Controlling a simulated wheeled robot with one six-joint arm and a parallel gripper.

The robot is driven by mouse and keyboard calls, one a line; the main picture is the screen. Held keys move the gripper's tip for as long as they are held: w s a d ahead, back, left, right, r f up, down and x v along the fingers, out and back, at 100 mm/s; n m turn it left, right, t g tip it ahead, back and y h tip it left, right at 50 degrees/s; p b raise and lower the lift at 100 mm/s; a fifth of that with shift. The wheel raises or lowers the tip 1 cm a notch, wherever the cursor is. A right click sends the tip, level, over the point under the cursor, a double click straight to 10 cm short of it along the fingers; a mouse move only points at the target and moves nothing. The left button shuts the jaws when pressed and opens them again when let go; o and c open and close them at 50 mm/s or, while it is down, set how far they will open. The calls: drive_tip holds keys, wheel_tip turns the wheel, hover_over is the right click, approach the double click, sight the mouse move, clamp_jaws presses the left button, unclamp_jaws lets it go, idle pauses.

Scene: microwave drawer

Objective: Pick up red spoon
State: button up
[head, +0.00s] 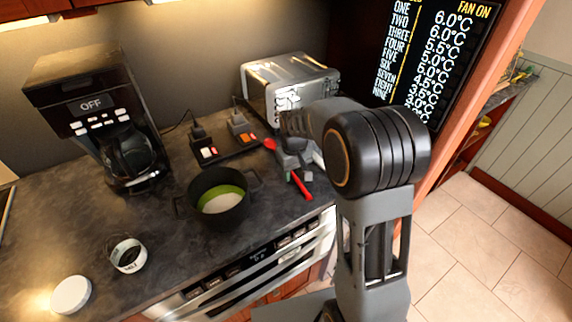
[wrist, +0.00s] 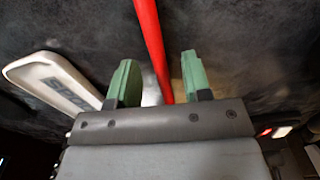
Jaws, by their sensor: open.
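The red spoon lies on the dark countertop near its front edge. In the head view its handle (head: 301,186) sticks out toward the front and its bowl shows behind my gripper (head: 293,160), which hides the middle part. In the wrist view the red handle (wrist: 150,35) runs between the two green fingers of my gripper (wrist: 158,68). The fingers are open, one on each side of the handle, with a gap on both sides. I cannot tell exactly how high the fingertips are above the counter.
A white flat object with a grey label (wrist: 52,84) lies beside the left finger. A black pot (head: 219,205) stands left of the spoon, with a toaster (head: 286,80) behind. A coffee maker (head: 100,110), a small cup (head: 127,254) and a white lid (head: 71,295) are further left.

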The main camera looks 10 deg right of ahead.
drive_tip(key=shift+f, duration=0.25)
clamp_jaws()
drive_tip(key=shift+r, duration=0.1)
idle(0.4)
